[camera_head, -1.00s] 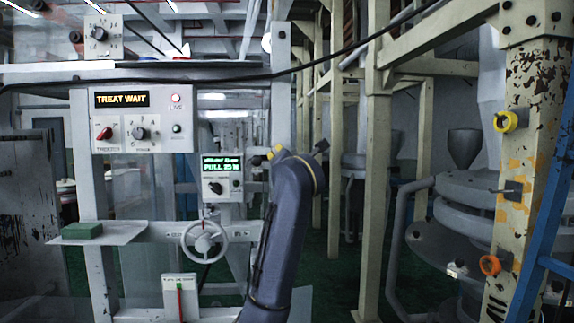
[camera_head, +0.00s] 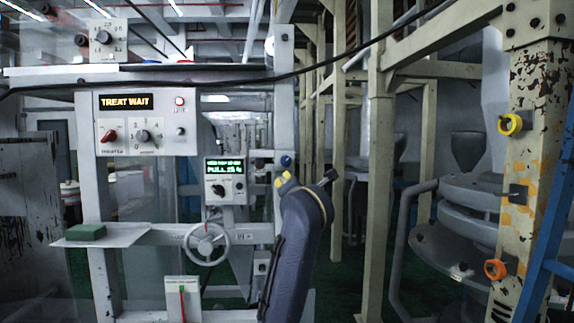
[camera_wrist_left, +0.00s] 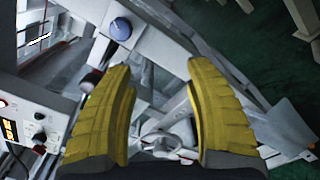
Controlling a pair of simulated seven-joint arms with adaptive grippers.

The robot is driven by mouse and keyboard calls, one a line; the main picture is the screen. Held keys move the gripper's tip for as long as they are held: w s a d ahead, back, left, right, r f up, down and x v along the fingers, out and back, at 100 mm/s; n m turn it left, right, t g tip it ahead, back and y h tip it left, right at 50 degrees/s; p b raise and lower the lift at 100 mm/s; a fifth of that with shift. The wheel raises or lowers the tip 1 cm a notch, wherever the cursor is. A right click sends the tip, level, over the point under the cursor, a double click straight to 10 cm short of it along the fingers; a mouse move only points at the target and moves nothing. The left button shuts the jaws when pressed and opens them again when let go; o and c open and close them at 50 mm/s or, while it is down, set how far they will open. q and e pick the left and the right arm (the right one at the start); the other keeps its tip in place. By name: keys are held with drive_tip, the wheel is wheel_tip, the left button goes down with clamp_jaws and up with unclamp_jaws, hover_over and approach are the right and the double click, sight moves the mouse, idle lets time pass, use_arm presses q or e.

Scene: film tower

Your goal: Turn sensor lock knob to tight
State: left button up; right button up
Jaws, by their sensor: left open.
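A round blue knob (camera_head: 286,161) sits on the grey frame post, just above my left gripper (camera_head: 283,179) in the head view. I see no lettering that names it as the sensor lock knob. It also shows in the left wrist view (camera_wrist_left: 120,28), beyond the tip of the left-hand finger. My left gripper shows there too (camera_wrist_left: 163,95), with its two yellow ridged fingers spread apart and nothing between them. It is apart from the knob. Whether the knob is tight cannot be told. My right gripper is not in view.
A handwheel (camera_head: 206,244) and a small green-lit display box (camera_head: 225,180) are left of my arm. A treat panel (camera_head: 147,122) with knobs hangs further left. A green block (camera_head: 86,231) lies on a shelf. A cream post (camera_head: 377,180) stands to the right.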

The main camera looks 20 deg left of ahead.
use_arm(q)
wheel_tip(320, 180, down, 5)
drive_tip(key=s+n, duration=0.1)
drive_tip(key=n, duration=0.1)
drive_tip(key=n+t+y, duration=0.3)
drive_tip(key=n+t, duration=0.1)
drive_tip(key=n, duration=0.5)
approach(286, 163)
drive_tip(key=x, duration=1)
drive_tip(key=shift+w+r, duration=0.15)
drive_tip(key=shift+c, duration=0.5)
